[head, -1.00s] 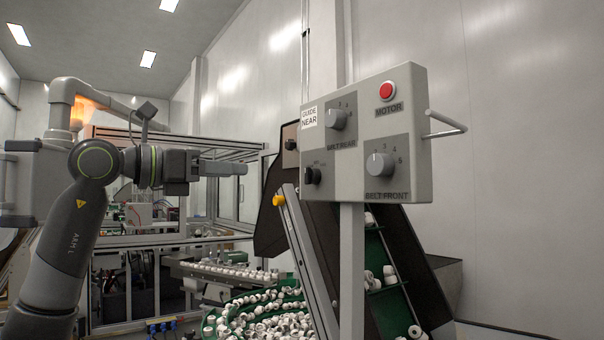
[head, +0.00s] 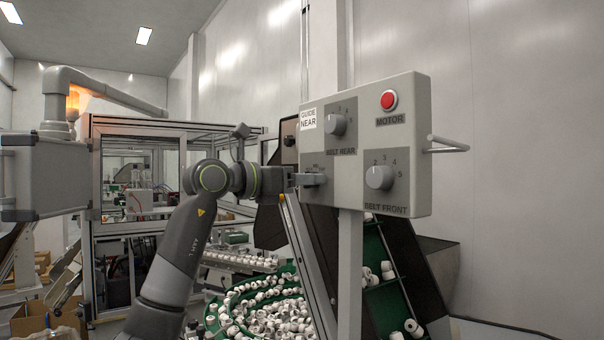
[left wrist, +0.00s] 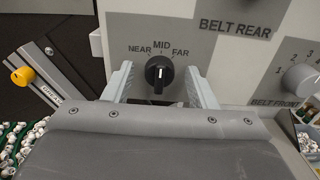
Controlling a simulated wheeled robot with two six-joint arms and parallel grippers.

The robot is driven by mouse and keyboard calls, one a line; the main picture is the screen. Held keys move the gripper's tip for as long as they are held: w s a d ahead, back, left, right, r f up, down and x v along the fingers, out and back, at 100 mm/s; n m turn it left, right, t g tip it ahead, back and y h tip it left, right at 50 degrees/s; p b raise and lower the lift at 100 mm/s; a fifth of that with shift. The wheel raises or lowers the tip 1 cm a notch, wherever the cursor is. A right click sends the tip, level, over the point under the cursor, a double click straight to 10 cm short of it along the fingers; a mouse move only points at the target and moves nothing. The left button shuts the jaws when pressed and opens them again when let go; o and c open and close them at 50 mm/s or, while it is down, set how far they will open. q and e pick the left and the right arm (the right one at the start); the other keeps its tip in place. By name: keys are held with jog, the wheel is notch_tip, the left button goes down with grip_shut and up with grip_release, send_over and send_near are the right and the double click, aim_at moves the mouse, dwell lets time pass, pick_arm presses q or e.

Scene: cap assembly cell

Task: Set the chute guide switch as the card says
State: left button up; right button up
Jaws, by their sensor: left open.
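The card (head: 308,120) on the grey control panel (head: 416,150) reads GUIDE NEAR. The guide switch is a black knob (left wrist: 158,74) under the labels NEAR, MID and FAR in the left wrist view. Its grip bar stands upright, roughly in line with MID. My left gripper (left wrist: 160,84) is open, with one finger on each side of the knob and a gap showing on both sides. My right gripper is not in view.
The panel also carries the belt rear dial (head: 335,125), the belt front dial (head: 379,177) and the red motor button (head: 389,100). A handle (head: 448,145) sticks out at its right. A yellow knob (left wrist: 22,76) sits left of the gripper. White caps (head: 270,312) fill a green bowl below.

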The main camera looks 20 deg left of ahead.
pick_arm(q)
jog(key=c, duration=1)
jog(key=shift+o, duration=0.2)
jog(key=shift+n, duration=0.3)
jog(key=shift+a+n, duration=0.1)
jog(key=shift+n, duration=3.5)
jog(key=shift+w, duration=0.1)
jog(key=o, duration=1)
jog(key=shift+c, duration=0.2)
